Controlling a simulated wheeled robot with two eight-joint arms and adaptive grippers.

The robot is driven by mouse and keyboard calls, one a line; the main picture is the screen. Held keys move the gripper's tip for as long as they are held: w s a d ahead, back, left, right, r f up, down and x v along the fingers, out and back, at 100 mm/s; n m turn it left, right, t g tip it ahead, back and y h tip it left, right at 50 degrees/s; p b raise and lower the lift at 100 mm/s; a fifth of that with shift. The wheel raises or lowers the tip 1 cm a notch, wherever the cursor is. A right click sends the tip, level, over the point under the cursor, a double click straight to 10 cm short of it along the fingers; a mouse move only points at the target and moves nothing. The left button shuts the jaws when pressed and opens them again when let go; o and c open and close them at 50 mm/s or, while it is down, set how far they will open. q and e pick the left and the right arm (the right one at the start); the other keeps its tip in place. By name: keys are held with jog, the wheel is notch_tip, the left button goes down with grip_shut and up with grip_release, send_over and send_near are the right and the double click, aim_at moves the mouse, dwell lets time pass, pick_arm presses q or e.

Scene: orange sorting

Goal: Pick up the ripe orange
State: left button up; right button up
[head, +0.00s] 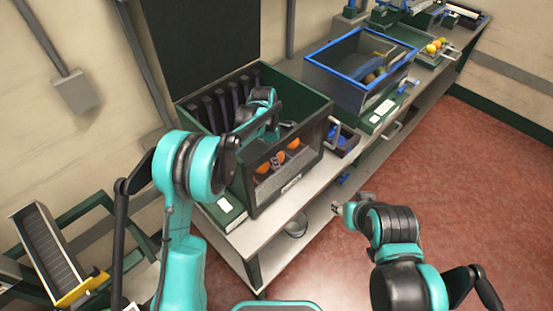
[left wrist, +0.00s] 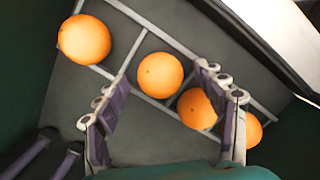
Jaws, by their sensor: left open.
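Several oranges lie on the dark, divided floor of a green-walled bin (head: 222,108). In the left wrist view they are a left orange (left wrist: 84,40), a middle orange (left wrist: 160,75), one beside the right finger (left wrist: 197,109) and one partly hidden behind that finger (left wrist: 252,131). All look evenly orange; I cannot tell which is the ripe one. My left gripper (left wrist: 160,100) is open and empty, pointing down into the bin, with the middle orange showing between its fingers. My right gripper (head: 338,208) is outside the bin, over the floor; its jaws are too small to read.
A blue-rimmed crate (head: 334,72) stands on the bench behind the bin, and a small dark tray (head: 343,143) beside it. More fruit (head: 433,47) lies at the bench's far end. The red floor (head: 470,160) at the right is clear.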

pick_arm(q)
jog(key=shift+d+f, duration=0.15)
jog(key=shift+f, duration=0.45)
jog(key=c, duration=1.2)
jog(key=shift+c, duration=0.2)
